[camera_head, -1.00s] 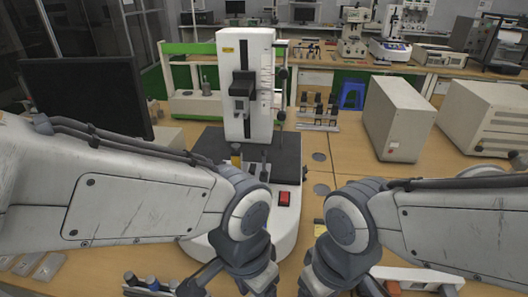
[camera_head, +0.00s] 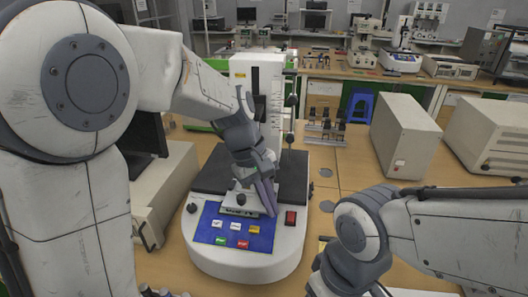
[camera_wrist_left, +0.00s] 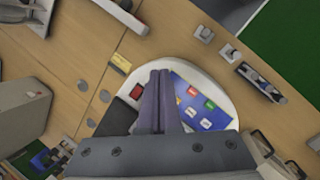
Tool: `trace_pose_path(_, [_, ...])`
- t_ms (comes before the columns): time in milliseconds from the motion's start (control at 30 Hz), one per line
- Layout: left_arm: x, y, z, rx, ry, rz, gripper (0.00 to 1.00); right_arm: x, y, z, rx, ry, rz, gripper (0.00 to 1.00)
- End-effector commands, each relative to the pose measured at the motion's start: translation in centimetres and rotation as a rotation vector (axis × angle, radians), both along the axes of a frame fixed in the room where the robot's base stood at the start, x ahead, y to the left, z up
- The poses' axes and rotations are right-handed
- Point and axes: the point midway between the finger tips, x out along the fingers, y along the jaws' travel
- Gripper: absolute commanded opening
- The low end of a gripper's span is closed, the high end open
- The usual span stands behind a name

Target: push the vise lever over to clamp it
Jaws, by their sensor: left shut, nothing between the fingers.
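The testing machine (camera_head: 254,78) stands upright on a white rounded base (camera_head: 250,268) with a dark platform. A small grey metal fixture, apparently the vise (camera_head: 236,208), sits at the platform's front edge. A black knob (camera_head: 241,199) shows on it, perhaps the lever's end; I cannot tell its exact position. My left gripper (camera_head: 269,212) points down just right of the knob, fingers together and empty. Whether it touches the fixture is unclear. In the left wrist view the shut fingers (camera_wrist_left: 160,74) hide the fixture.
A blue panel (camera_head: 245,238) with coloured buttons lies in front of the fixture, and a red switch (camera_head: 291,217) is right of my left fingers. A beige box (camera_head: 404,130) stands at the right.

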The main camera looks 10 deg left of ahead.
Motion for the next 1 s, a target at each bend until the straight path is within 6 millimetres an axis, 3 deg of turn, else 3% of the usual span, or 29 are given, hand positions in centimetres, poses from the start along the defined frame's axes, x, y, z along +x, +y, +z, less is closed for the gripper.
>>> trace_pose_path(33, [2.8,1.8,1.7,-0.029,0.04,0.158,0.0,0.0,0.0,1.8,0.0,0.0,0.0,0.67])
trace_pose_path(100, [5.9,4.1,2.8,-0.076,0.096,0.363,0.0,0.0,0.0,2.9,0.0,0.0,-0.001,0.67])
trace_pose_path(200, [9.5,7.7,3.9,-0.141,0.167,0.61,0.0,0.0,0.0,4.1,0.0,0.0,-0.001,0.67])
trace_pose_path(333, [12.6,11.8,4.8,-0.213,0.235,0.839,0.0,0.0,0.0,5.2,0.0,0.0,-0.001,0.67])
trace_pose_path(533, [14.3,14.7,5.2,-0.265,0.282,0.989,0.0,0.0,0.0,5.7,0.0,0.0,-0.001,0.67])
trace_pose_path(1000, [14.4,14.4,4.6,-0.268,0.288,0.994,0.0,0.0,0.0,5.8,0.0,0.0,-0.001,0.67])
